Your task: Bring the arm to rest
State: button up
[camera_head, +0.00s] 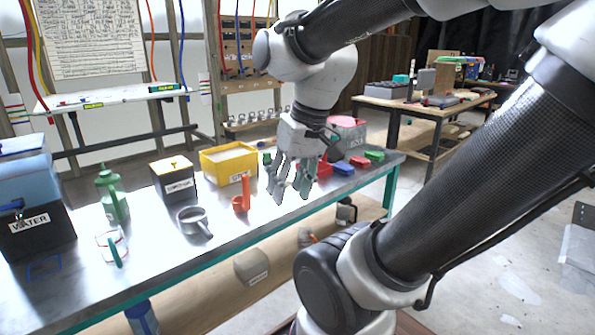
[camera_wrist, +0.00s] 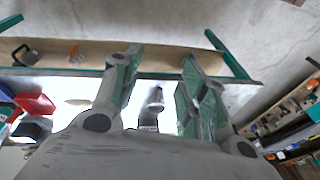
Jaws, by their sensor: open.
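My gripper (camera_head: 290,187) hangs from my raised arm above the right part of the metal workbench (camera_head: 150,255), fingers pointing down. In the wrist view my gripper (camera_wrist: 160,75) has its two fingers well apart. A dark and grey object (camera_wrist: 150,108) shows between and below the fingers; I cannot tell what it is or how far below. Nothing is seen held. My arm is bent, with its upper links crossing the right side of the head view.
The bench holds a water container (camera_head: 35,215), green bottle (camera_head: 112,195), black box (camera_head: 172,180), yellow bin (camera_head: 229,163), grey mug (camera_head: 193,221), orange part (camera_head: 242,196) and small blue block (camera_head: 343,169). A second table (camera_head: 425,112) stands behind. Open floor lies at right.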

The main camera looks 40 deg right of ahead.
jog(key=shift+d+r+n+t+h, duration=0.35)
jog(key=shift+d+r+n+t, duration=0.1)
jog(key=shift+r, duration=0.2)
jog(key=shift+d+r+n+t+h, duration=0.35)
jog(key=shift+d+r+t, duration=0.1)
jog(key=shift+r, duration=0.15)
